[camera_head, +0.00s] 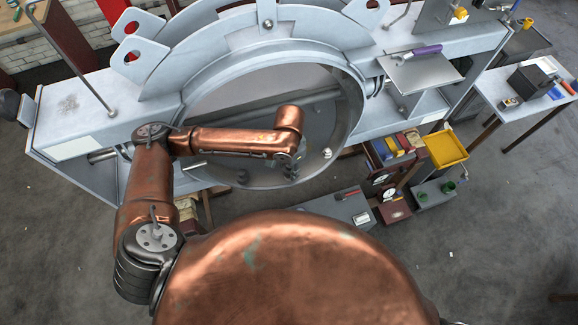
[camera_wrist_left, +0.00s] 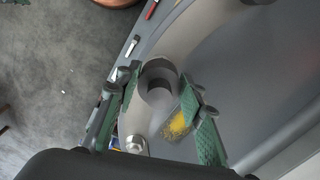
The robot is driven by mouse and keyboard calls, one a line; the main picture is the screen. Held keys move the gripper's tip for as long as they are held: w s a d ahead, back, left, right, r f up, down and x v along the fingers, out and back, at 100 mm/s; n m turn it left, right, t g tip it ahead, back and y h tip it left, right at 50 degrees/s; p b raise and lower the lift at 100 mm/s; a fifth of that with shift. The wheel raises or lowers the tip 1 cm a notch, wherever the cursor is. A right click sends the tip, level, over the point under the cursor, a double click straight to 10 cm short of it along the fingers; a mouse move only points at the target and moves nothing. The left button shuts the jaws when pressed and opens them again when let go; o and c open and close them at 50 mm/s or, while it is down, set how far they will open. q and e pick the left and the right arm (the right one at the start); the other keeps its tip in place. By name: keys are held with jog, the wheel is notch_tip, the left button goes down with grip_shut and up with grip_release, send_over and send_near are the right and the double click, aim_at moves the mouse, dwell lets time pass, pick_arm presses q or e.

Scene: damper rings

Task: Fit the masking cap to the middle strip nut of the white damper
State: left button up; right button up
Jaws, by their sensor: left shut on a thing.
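The white damper (camera_head: 355,110) is a large pale ring standing in front of me, and its inner wall also shows in the left wrist view (camera_wrist_left: 205,25). My left gripper (camera_head: 290,170) is at the ring's lower inside. In the left wrist view its green-padded fingers (camera_wrist_left: 160,88) are shut on a dark grey, hollow round cap (camera_wrist_left: 156,70). One silver strip nut (camera_wrist_left: 136,144) shows below the cap there. In the head view, strip nuts show left (camera_head: 243,177) and right (camera_head: 327,153) of the gripper. The middle nut is hidden, so I cannot tell whether the cap touches it. My right gripper is out of view.
A grey bench frame (camera_head: 70,115) carries the ring. A metal plate with a purple-handled tool (camera_head: 425,50) lies on its right side. The ring's opening has free room above my left forearm.

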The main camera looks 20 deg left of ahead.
pick_arm(q)
jog(key=shift+f, duration=1.65)
jog(key=shift+f, duration=0.25)
jog(key=o, duration=1)
jog(key=shift+c, duration=0.2)
jog(key=shift+r, duration=0.25)
notch_tip(320, 180, up, 12)
jog(key=shift+f, duration=0.25)
